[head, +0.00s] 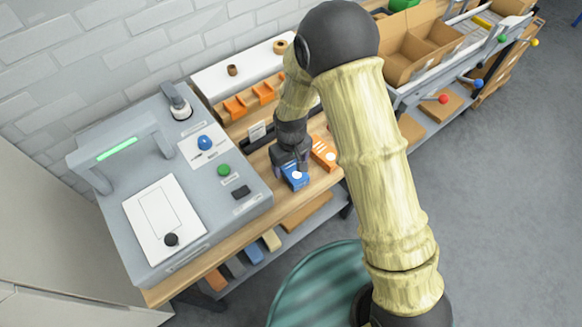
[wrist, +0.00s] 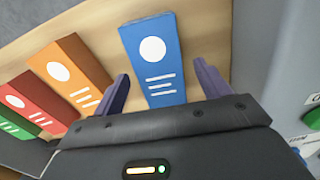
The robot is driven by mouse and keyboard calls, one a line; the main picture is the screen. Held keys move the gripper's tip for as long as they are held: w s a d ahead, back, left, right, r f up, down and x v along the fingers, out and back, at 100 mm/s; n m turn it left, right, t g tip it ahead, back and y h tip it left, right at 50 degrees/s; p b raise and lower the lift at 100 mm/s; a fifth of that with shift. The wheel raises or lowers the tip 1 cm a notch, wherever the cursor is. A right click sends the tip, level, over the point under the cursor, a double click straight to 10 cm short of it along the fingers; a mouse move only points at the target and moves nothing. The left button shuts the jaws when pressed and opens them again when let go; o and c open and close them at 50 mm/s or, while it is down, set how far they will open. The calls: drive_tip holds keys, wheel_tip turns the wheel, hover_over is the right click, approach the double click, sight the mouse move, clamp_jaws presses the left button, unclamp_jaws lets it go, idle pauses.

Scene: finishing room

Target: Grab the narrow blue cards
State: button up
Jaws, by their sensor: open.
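The narrow blue cards (wrist: 151,45) are a blue block-like pack with a white circle and white lines, lying on the wooden bench. In the wrist view the pack lies ahead of my gripper (wrist: 160,88), its near end between the two open fingers. In the head view the blue pack (head: 293,175) shows just under my gripper (head: 291,166). The fingers stand on either side of the near end, with gaps visible. Nothing is held.
In the wrist view an orange pack (wrist: 70,70) lies close left of the blue one, then red (wrist: 38,98) and green packs (wrist: 14,124). A grey machine (head: 170,185) stands left of the gripper. Orange trays (head: 248,100) sit behind.

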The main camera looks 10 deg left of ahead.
sight(291, 166)
drive_tip(key=shift+f, duration=1.05)
drive_tip(key=shift+c, duration=0.2)
drive_tip(key=c, duration=1.1)
drive_tip(key=shift+r, duration=0.15)
drive_tip(key=shift+c, duration=0.2)
wheel_tip(291, 166, up, 10)
drive_tip(key=shift+f+b, duration=0.15)
drive_tip(key=shift+b, duration=0.45)
